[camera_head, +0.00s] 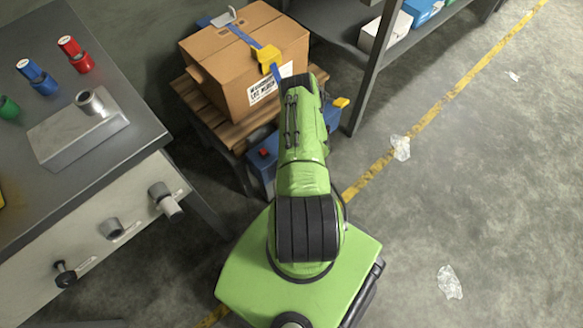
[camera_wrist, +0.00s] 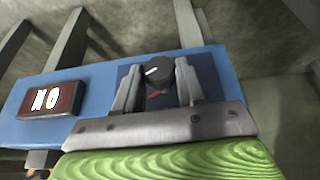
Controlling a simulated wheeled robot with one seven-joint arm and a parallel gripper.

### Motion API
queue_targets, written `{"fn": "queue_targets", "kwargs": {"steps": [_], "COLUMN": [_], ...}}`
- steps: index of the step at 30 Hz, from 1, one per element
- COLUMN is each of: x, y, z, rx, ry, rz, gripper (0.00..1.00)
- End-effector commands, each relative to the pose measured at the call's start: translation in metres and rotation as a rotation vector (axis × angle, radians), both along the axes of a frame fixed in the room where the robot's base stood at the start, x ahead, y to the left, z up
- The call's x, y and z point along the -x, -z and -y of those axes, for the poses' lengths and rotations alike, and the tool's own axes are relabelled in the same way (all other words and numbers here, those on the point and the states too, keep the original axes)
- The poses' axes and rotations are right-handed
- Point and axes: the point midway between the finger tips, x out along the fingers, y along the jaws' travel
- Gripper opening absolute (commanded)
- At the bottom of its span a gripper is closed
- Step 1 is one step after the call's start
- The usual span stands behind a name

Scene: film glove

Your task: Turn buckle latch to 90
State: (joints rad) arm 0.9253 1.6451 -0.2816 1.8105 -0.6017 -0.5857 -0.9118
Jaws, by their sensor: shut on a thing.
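In the wrist view, a round black knob (camera_wrist: 161,74) with a white pointer mark sits on the blue housing (camera_wrist: 90,78). The mark points toward the left. My gripper (camera_wrist: 158,66) has one grey finger on each side of the knob and is shut on it. A red mark shows just below the knob. In the head view, a yellow buckle (camera_head: 267,56) sits on a blue strap around the cardboard box (camera_head: 216,68). My green arm hides the gripper and the knob there. I cannot tell which part is the buckle latch.
A red sign reading NO (camera_wrist: 49,100) is on the housing's left. A blue case (camera_head: 263,176) stands below the wooden pallet (camera_head: 214,118). A grey workbench (camera_head: 140,120) is at left, a shelf (camera_head: 362,60) at upper right. Open floor lies right, with scraps of clear film (camera_head: 449,282).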

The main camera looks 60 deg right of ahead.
Motion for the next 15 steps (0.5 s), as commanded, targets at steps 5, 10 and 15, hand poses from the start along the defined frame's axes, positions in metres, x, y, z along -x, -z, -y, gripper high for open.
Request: {"fn": "queue_targets", "kwargs": {"steps": [5, 10, 15], "x": [0.0012, 0.0020, 0.0023], "y": [0.0001, 0.0006, 0.0012], "z": [0.0034, 0.0057, 0.0072], "rx": [-0.092, -0.208, -0.318], "ry": [0.003, 0.003, 0.002], "rz": [0.022, 0.049, 0.073], "gripper": [0.09, 0.09, 0.09]}}
